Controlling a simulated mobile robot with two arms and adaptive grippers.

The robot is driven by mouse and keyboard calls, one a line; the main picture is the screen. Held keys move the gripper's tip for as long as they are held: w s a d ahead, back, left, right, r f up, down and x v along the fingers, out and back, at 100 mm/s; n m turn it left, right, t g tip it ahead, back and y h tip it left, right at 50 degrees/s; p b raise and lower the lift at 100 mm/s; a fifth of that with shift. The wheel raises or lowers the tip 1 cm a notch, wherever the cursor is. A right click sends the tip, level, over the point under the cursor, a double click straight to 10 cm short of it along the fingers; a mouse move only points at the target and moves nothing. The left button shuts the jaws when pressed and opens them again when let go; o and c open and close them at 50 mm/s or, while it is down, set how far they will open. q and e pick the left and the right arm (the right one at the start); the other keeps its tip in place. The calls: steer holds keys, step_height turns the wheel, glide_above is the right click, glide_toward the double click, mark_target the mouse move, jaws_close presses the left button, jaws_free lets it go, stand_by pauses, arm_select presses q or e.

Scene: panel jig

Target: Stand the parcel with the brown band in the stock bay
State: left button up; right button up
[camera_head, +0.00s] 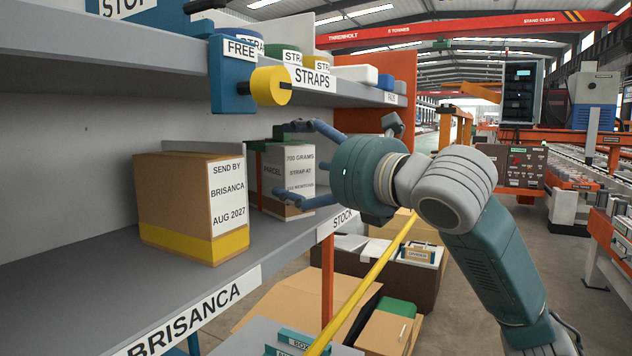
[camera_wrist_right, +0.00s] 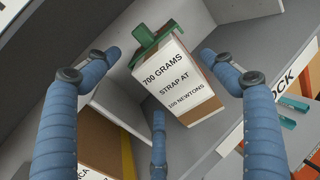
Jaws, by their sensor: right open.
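The parcel with the brown band (camera_head: 300,172) stands upright on the shelf behind the stock label (camera_head: 340,222). It has a white label reading 700 grams, a green part on its left side and a brown band low down. In the right wrist view the parcel (camera_wrist_right: 176,84) shows its label, with green at its top. My right gripper (camera_head: 287,165) is open, its blue fingers spread around the parcel; the wrist view shows gaps beside the two upper fingers (camera_wrist_right: 160,62). Contact at the lower finger cannot be told. My left gripper is out of view.
A cardboard parcel with a yellow band (camera_head: 172,196) stands to the left, above the Brisanca label (camera_head: 195,312). A yellow knob (camera_head: 270,86) on a blue block marked free juts from the upper shelf.

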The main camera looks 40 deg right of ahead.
steer(key=shift+s+b, duration=0.65)
steer(key=shift+s, duration=1.55)
